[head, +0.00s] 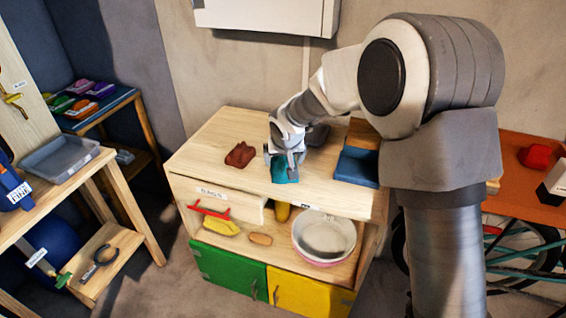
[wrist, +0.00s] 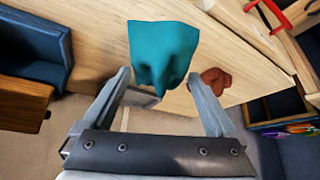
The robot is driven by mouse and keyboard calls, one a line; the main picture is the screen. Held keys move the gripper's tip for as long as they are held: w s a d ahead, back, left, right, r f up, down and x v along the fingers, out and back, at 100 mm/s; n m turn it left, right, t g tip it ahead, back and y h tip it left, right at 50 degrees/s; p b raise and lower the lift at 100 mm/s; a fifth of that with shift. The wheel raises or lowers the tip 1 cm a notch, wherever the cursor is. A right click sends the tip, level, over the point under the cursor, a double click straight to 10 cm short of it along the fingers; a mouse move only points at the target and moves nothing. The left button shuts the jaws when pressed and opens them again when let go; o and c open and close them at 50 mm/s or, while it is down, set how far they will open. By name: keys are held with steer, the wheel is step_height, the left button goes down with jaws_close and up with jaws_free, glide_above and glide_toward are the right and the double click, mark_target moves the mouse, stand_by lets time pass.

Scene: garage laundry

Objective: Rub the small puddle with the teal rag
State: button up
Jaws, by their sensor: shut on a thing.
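The teal rag (head: 285,171) is at my gripper (head: 283,157), over the wooden top of the cabinet (head: 228,135). In the wrist view the rag (wrist: 163,50) spreads beyond the fingertips, its bunched end between the fingers of my gripper (wrist: 159,78). My gripper is shut on the rag. The rag is at or just above the wooden surface; I cannot tell whether it touches. I cannot make out the small puddle in either view; the rag or my arm may hide it.
A brown-red cloth (head: 240,154) lies left of the rag, and a blue tray or box (head: 357,166) stands to the right. A dark grey thing (head: 318,134) sits behind my gripper. Below, an open shelf holds a white basin (head: 324,232). The cabinet top's front left is clear.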

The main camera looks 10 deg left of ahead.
steer(key=shift+r+p, duration=0.5)
steer(key=shift+r, duration=0.6)
